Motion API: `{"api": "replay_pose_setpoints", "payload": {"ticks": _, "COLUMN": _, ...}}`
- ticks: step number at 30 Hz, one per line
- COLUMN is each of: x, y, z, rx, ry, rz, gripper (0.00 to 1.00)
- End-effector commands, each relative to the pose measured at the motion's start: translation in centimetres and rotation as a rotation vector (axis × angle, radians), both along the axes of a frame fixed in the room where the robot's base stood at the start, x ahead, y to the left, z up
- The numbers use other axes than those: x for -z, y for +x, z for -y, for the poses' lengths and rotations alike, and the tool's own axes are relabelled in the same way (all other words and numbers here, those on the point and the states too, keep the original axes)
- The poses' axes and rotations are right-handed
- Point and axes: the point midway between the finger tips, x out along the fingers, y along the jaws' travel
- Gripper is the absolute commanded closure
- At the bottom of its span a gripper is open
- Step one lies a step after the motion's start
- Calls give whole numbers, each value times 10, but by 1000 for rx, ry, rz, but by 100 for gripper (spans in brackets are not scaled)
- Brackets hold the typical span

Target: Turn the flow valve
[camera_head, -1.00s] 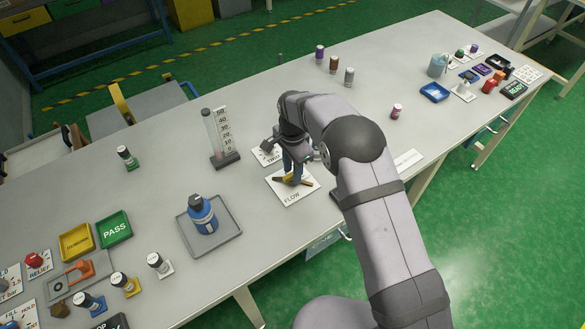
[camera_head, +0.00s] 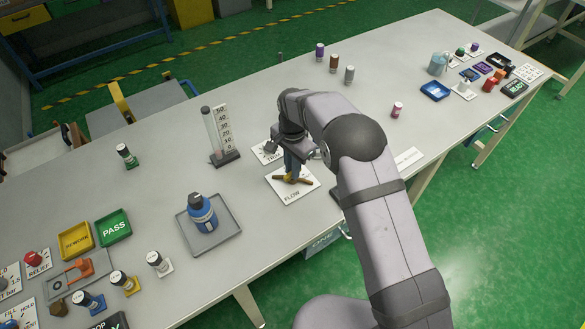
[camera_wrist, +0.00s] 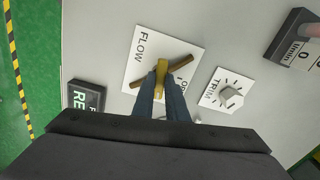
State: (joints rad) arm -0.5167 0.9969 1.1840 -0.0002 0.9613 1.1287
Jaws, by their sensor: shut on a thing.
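The flow valve is a yellow-brown lever handle (camera_head: 293,180) on a white plate marked FLOW (camera_head: 291,196), near the middle of the table. In the wrist view the handle (camera_wrist: 179,62) lies across its plate (camera_wrist: 142,76), with two darker arms slanting out to either side of a yellow middle part. My gripper (camera_head: 291,175) points down over the plate. Its two blue fingers (camera_wrist: 162,84) are shut on the yellow part of the handle. The fingers and arm hide part of the plate and its lettering.
A TRIM knob (camera_wrist: 231,97) sits on a plate close beside the valve. A flow tube with a scale (camera_head: 218,136) stands behind left. A blue bottle on a grey tray (camera_head: 234,231) is at the left. A dark display (camera_wrist: 86,97) lies near the table edge.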

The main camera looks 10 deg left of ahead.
Motion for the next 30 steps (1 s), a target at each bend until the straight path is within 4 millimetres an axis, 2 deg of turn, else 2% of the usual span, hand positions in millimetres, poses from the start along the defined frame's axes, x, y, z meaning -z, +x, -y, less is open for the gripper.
{"api": "replay_pose_setpoints", "payload": {"ticks": 30, "x": -1, "y": 1, "z": 0, "rx": -945, "ry": 1, "rz": 1, "gripper": 100}}
